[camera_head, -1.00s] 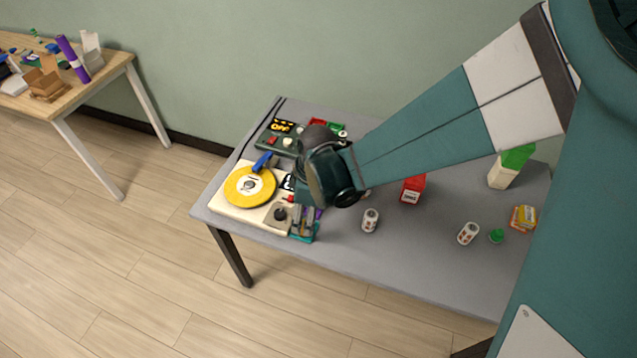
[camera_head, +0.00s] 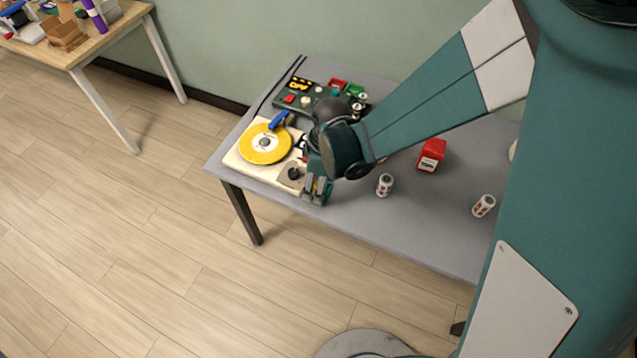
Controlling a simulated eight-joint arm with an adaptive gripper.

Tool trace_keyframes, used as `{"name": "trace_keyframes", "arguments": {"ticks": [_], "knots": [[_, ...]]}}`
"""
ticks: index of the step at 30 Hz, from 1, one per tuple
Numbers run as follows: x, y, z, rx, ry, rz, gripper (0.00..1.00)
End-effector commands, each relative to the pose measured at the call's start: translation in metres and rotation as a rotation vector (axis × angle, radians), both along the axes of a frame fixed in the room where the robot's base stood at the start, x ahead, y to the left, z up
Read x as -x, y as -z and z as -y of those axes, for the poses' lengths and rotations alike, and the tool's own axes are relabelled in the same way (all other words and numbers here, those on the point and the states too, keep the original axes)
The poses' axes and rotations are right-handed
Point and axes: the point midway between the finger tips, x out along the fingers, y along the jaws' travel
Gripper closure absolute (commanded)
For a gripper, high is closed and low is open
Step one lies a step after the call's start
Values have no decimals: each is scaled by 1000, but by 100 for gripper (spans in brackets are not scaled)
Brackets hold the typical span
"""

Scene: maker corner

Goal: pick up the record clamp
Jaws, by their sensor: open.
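A yellow record (camera_head: 266,144) with a white label lies on a cream turntable (camera_head: 246,165) at the table's left end. A small dark round piece (camera_head: 294,173), which looks like the record clamp, sits at the turntable's front right corner, off the record. A small grey spot marks the record's centre. My gripper (camera_head: 317,189) is open, just right of the dark piece, by the turntable's right edge. Whether it touches anything there cannot be told. My wrist hides the turntable's right side.
A blue piece (camera_head: 279,119) stands at the record's back edge. A dark green device with coloured buttons (camera_head: 311,98) lies behind. A red container (camera_head: 431,155) and two white patterned cans (camera_head: 384,185) (camera_head: 483,206) stand to the right. The grey table's (camera_head: 420,230) front middle is clear.

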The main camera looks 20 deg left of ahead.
Motion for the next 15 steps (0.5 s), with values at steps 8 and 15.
{"name": "trace_keyframes", "arguments": {"ticks": [8,15], "knots": [[0,0,0,0,0,0,48],[0,0,0,0,0,0,48]]}}
